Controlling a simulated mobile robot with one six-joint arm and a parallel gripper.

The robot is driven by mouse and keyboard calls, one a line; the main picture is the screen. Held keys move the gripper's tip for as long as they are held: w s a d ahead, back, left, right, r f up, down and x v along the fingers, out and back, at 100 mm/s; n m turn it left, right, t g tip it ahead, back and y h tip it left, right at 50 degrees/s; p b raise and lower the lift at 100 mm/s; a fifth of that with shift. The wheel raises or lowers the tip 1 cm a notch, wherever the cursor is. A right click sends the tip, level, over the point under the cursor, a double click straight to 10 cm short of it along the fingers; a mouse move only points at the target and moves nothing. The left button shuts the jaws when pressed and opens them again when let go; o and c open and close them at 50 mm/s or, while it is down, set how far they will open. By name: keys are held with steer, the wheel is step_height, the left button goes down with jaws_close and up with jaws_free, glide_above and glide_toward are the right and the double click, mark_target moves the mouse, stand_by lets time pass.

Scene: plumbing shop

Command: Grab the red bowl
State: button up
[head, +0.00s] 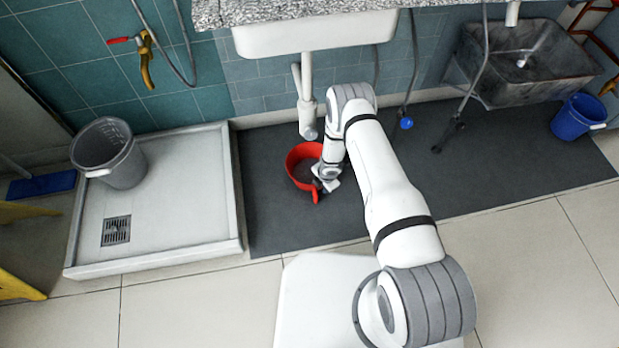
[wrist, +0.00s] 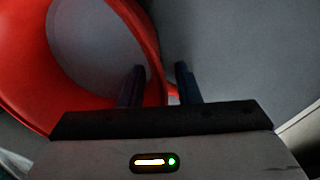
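The red bowl (head: 292,165) stands on the dark grey mat below the white sink, with a short red projection toward the front. My gripper (head: 322,184) is low over its right front side and hides part of it. In the wrist view, the bowl (wrist: 22,65) fills the left side. My gripper (wrist: 161,68) is open there, its two dark fingers apart. The left finger is over the bowl's inside and the right finger is outside, with the red wall between them. I cannot tell whether either finger touches the wall.
A white drain pipe (head: 307,95) hangs just behind the bowl. A shower tray (head: 190,195) with a grey bucket (head: 108,155) is at left.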

steer(key=shift+w+f+b, duration=0.1)
steer(key=shift+f+b, duration=0.2)
steer(key=shift+f, duration=0.35)
jaws_close()
